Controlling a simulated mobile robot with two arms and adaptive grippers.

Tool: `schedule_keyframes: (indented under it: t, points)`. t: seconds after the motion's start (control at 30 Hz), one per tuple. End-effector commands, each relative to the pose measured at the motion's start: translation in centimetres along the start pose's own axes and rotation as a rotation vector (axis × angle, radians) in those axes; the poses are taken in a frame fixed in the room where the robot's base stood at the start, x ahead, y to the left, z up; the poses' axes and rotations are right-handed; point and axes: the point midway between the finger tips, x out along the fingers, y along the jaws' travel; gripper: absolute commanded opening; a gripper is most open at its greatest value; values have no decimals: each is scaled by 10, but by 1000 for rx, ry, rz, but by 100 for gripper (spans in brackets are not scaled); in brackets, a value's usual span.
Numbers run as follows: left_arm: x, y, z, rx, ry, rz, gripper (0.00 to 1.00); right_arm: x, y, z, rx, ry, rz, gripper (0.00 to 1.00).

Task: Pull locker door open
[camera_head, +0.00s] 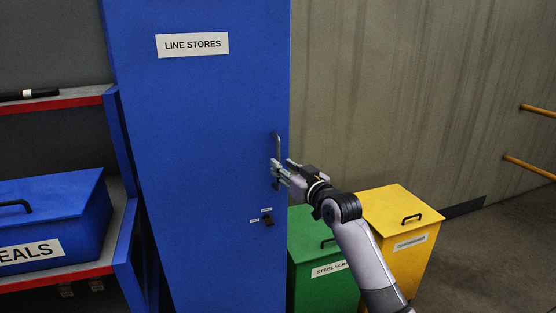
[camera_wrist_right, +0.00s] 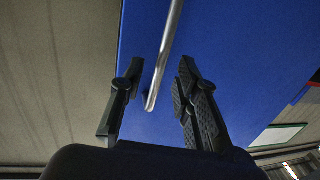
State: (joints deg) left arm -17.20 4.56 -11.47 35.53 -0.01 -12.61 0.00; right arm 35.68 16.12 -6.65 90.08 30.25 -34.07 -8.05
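The tall blue locker door (camera_head: 205,130) labelled "LINE STORES" looks shut in the head view. Its grey bar handle (camera_head: 276,143) runs upright near the door's right edge. My right gripper (camera_head: 279,168) is at the lower part of the handle. In the right wrist view the handle (camera_wrist_right: 168,52) passes between the two spread fingers of my right gripper (camera_wrist_right: 160,70), with gaps visible on both sides. A small dark latch (camera_head: 268,221) with small labels sits on the door below the handle. My left gripper is not in view.
A green bin (camera_head: 305,247) and a yellow bin (camera_head: 425,222) stand right of the locker, partly behind my right arm. A shelf with red edges (camera_head: 70,103) and a blue box (camera_head: 50,210) is on the left. Orange rails (camera_head: 530,168) are at the far right.

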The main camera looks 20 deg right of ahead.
Motion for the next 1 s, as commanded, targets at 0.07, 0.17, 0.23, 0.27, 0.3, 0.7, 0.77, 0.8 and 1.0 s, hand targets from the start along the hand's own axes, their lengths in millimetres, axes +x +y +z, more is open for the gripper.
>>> schedule_keyframes:
  t: [0.07, 0.17, 0.23, 0.27, 0.3, 0.7, 0.77, 0.8, 1.0]
  points:
    - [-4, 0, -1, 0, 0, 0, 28, 12, -1, -2, 2, 0, 0, 30]
    - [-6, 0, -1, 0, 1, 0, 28, 23, 0, -1, 3, 0, -1, 30]
    - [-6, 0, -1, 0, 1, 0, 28, 28, 0, -1, 3, -1, -1, 30]
    - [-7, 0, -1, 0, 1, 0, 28, 30, 0, -1, 2, 0, -1, 30]
    - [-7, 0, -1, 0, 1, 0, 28, 32, 0, -1, 1, 1, -1, 30]
    - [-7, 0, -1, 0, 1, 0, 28, 36, 0, 0, 1, 0, 0, 29]
    - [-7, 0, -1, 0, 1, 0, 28, 36, 0, 0, 1, 0, 0, 25]
    - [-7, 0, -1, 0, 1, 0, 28, 36, 0, 0, 1, 0, 0, 22]
    - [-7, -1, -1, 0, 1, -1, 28, 36, 0, 0, 1, 0, 0, 9]
